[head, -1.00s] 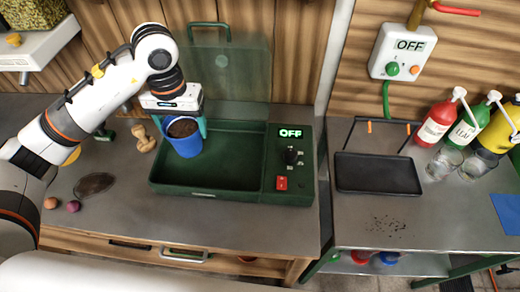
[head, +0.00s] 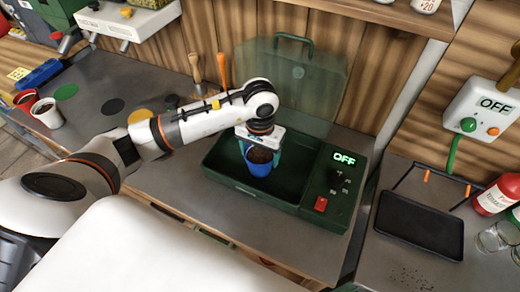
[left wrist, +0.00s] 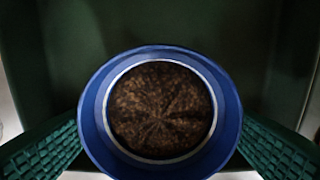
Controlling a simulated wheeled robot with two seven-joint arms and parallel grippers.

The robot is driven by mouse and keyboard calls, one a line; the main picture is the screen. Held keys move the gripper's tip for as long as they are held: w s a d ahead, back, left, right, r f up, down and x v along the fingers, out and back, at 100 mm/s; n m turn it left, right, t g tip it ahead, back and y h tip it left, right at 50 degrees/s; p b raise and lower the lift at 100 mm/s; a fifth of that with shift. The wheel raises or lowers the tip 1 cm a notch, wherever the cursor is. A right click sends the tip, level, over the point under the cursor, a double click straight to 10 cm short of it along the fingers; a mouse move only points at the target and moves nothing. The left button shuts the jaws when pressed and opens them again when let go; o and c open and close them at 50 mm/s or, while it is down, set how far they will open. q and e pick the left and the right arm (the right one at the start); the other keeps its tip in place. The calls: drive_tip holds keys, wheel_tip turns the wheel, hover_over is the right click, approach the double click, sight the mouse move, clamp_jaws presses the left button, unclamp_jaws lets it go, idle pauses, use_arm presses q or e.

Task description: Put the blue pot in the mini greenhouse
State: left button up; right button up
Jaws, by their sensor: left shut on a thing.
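The blue pot (head: 258,168), filled with dark soil, is held over or in the mini greenhouse (head: 228,181), a dark green tray with a raised clear lid (head: 295,85). My left gripper (head: 261,156) is shut on the pot from above, with its fingers on either side of the rim. In the left wrist view the pot (left wrist: 92,115) sits upright between the green finger pads, with the dark green tray behind it. I cannot tell whether its base touches the tray floor. My right gripper is not in view.
The greenhouse's control panel (head: 337,180) reads OFF and has a red switch (head: 320,204). A black tray (head: 420,225) lies to the right. A white pot (head: 46,113) and a red pot (head: 26,101) stand at the far left. A white shelf unit (head: 125,20) is on the wall.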

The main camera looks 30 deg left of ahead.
sight(260, 156)
use_arm(q)
drive_tip(key=shift+f+b, duration=0.2)
drive_tip(key=shift+b, duration=0.15)
drive_tip(key=o, duration=1.1)
drive_tip(key=shift+r, duration=0.1)
drive_tip(key=shift+r+p, duration=0.15)
drive_tip(key=shift+p, duration=0.15)
drive_tip(key=shift+r, duration=0.25)
wheel_tip(260, 156, up, 12)
drive_tip(key=b, duration=0.3)
drive_tip(key=shift+f, duration=0.25)
